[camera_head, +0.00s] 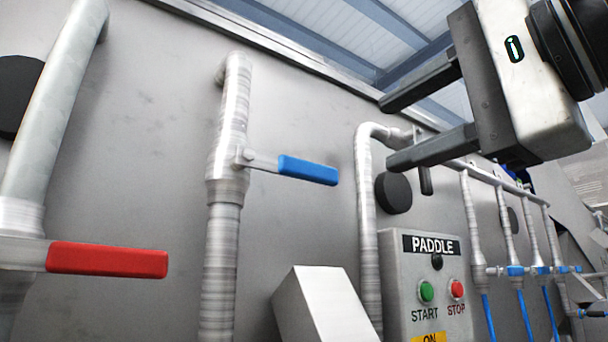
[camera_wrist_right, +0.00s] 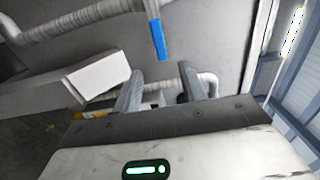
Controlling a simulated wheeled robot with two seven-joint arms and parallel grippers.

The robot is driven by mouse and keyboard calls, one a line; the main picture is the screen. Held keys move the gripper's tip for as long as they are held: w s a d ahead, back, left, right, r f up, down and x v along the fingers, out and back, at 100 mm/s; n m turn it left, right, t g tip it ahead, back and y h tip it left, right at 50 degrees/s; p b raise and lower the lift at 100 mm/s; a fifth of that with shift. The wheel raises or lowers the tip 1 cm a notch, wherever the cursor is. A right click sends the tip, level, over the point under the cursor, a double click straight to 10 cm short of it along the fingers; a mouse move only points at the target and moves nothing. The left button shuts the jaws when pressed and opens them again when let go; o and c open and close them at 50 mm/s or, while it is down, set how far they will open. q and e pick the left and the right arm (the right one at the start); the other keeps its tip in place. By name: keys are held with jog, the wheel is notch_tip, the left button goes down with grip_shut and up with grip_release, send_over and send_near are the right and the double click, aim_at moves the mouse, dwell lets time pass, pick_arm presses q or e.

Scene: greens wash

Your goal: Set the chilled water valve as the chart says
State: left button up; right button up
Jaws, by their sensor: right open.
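A valve with a blue lever handle (camera_head: 308,170) sits on a vertical silver pipe (camera_head: 222,240); the handle points right, crosswise to the pipe and slightly downward. The blue handle also shows in the right wrist view (camera_wrist_right: 158,38), ahead of the fingers. A second valve with a red handle (camera_head: 107,260) is at the lower left, its handle also crosswise to its pipe. My right gripper (camera_head: 388,133) is open and empty, up and to the right of the blue handle and apart from it. My left gripper is not in view. No chart is visible.
A grey control box labelled PADDLE (camera_head: 434,243) with green START and red STOP buttons stands at lower right. A bent pipe (camera_head: 365,220) runs beside it. A sloped metal box (camera_head: 325,305) stands below the blue handle. Smaller pipes with blue valves (camera_head: 515,271) line the far right.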

aim_at(316, 169)
jog(key=p+x, duration=0.4)
jog(key=x, duration=1)
jog(key=shift+p+x, duration=0.35)
jog(key=shift+x, duration=0.55)
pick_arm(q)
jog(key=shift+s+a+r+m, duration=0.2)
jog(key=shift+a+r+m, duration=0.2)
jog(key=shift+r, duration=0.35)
pick_arm(e)
jog(key=shift+f, duration=0.1)
grip_shut()
